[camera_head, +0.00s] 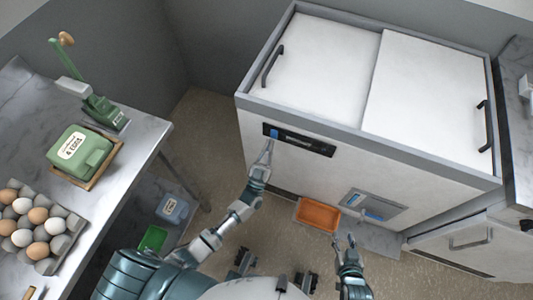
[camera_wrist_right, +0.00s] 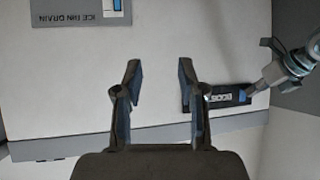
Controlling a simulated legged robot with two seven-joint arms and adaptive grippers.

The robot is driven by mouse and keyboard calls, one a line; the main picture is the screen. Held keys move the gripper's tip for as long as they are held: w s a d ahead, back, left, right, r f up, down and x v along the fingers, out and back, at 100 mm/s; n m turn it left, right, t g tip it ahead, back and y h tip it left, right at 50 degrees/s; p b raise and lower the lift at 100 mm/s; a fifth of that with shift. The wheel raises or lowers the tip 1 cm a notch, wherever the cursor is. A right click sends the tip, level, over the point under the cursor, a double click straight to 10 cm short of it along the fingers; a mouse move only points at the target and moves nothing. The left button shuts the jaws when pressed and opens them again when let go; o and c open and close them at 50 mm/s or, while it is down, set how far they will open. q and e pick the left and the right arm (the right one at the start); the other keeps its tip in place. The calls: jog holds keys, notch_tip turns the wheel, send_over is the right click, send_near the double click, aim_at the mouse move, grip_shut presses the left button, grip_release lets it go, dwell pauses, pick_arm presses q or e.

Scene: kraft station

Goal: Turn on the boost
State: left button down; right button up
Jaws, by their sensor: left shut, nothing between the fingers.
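The black control panel (camera_head: 299,139) is on the upper front of the white chest unit, with a small blue part (camera_head: 274,133) at its left end. In the right wrist view the panel (camera_wrist_right: 228,103) appears upside down with a white label that seems to read BOOST. My left gripper (camera_head: 269,147) is shut and empty, its tips at or just below the panel's left end. I cannot tell whether they touch it. It also shows at the panel's end in the right wrist view (camera_wrist_right: 249,90). My right gripper (camera_head: 343,243) is open and empty, low in front of the unit; its fingers (camera_wrist_right: 159,68) also show in its wrist view.
The chest unit (camera_head: 437,85) has two white lids with black handles. An ice bin drain recess (camera_head: 375,206) and an orange tray (camera_head: 317,214) sit lower down.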

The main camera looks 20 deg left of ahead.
pick_arm(q)
jog(key=shift+w, duration=0.2)
jog(key=shift+d, duration=0.1)
pick_arm(e)
jog(key=shift+w+r, duration=0.15)
jog(key=shift+r, duration=0.1)
pick_arm(q)
jog(key=shift+d, duration=0.15)
pick_arm(e)
jog(key=shift+d+f, duration=0.1)
jog(key=shift+d, duration=0.05)
pick_arm(q)
jog(key=shift+w+f+t+b, duration=0.3)
jog(key=shift+t+b, duration=0.1)
jog(key=shift+b, duration=0.65)
jog(key=shift+a+r, duration=0.2)
pick_arm(e)
jog(key=w+a+r+t+y, duration=0.1)
jog(key=w+a+r+t, duration=0.1)
jog(key=w+r+t, duration=0.1)
jog(key=shift+w+r+t, duration=0.25)
jog(key=shift+r+t, duration=0.35)
jog(key=shift+r, duration=0.25)
pick_arm(q)
jog(key=shift+s, duration=0.1)
